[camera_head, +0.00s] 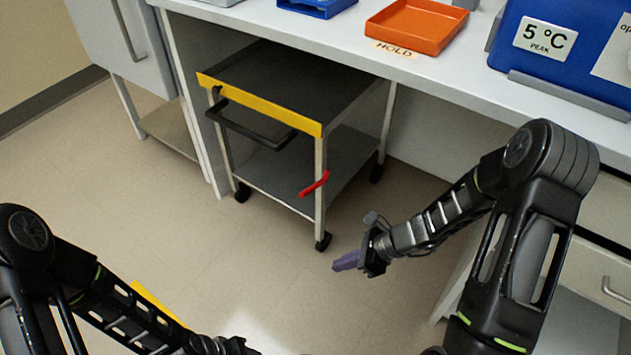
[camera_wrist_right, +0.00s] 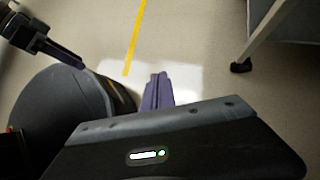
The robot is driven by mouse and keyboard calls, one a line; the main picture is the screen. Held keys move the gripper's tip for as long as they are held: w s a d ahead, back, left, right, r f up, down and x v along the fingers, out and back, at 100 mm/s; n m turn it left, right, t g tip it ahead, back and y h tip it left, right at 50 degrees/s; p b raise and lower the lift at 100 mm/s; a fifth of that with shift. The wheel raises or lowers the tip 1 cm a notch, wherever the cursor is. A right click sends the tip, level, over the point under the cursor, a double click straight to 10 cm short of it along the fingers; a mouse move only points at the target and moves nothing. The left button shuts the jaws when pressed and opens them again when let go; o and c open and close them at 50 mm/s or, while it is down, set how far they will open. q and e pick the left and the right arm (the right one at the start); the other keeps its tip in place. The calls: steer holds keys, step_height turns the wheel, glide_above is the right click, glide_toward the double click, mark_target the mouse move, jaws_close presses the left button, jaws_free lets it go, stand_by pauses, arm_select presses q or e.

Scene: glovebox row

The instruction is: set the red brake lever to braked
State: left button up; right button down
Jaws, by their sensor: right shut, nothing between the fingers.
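The red brake lever (camera_head: 314,184) is on the near right leg of a grey cart (camera_head: 268,178), low down near the lower shelf. It slants, with its right end higher. My right gripper (camera_head: 346,261) is to the right of and nearer than the lever, apart from it. Its purple fingers are shut and empty; they also show in the right wrist view (camera_wrist_right: 158,92). My left arm comes in at the bottom left of the head view, with its fingers out of frame. My left gripper (camera_wrist_right: 74,60) shows in the right wrist view, too small to judge its opening.
The cart has a yellow front edge (camera_head: 262,105) and a black handle (camera_head: 245,125), and stands under a white bench (camera_head: 450,85). An orange tray (camera_head: 415,25) and a blue device (camera_head: 575,45) are on the bench. The floor before the cart is clear, with a yellow line (camera_wrist_right: 135,35).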

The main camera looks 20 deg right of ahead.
arm_select(q)
steer(key=shift+s+d+r+p, duration=0.1)
steer(key=shift+s+r+p, duration=0.1)
steer(key=shift+r, duration=0.25)
steer(key=shift+s+r+p, duration=0.1)
steer(key=shift+r+p, duration=0.05)
steer(key=shift+r, duration=0.3)
arm_select(e)
steer(key=w+d+r+m+t+y, duration=0.1)
steer(key=w+r+m+t, duration=0.1)
steer(key=w+r+m, duration=0.1)
steer(key=w+d+r+m+t, duration=0.2)
steer(key=w+r+m, duration=0.1)
steer(key=r, duration=0.4)
steer(key=shift+w+d+y, duration=0.25)
steer(key=shift+w+y, duration=0.15)
steer(key=shift+w, duration=0.45)
steer(key=shift+a, duration=0.1)
steer(key=b+x, duration=0.3)
steer(key=x, duration=0.7)
arm_select(q)
steer(key=f, duration=0.3)
steer(key=shift+w+a, duration=0.4)
arm_select(e)
steer(key=r, duration=0.1)
steer(key=w+r, duration=0.1)
steer(key=r, duration=0.2)
steer(key=shift+w+d, duration=0.35)
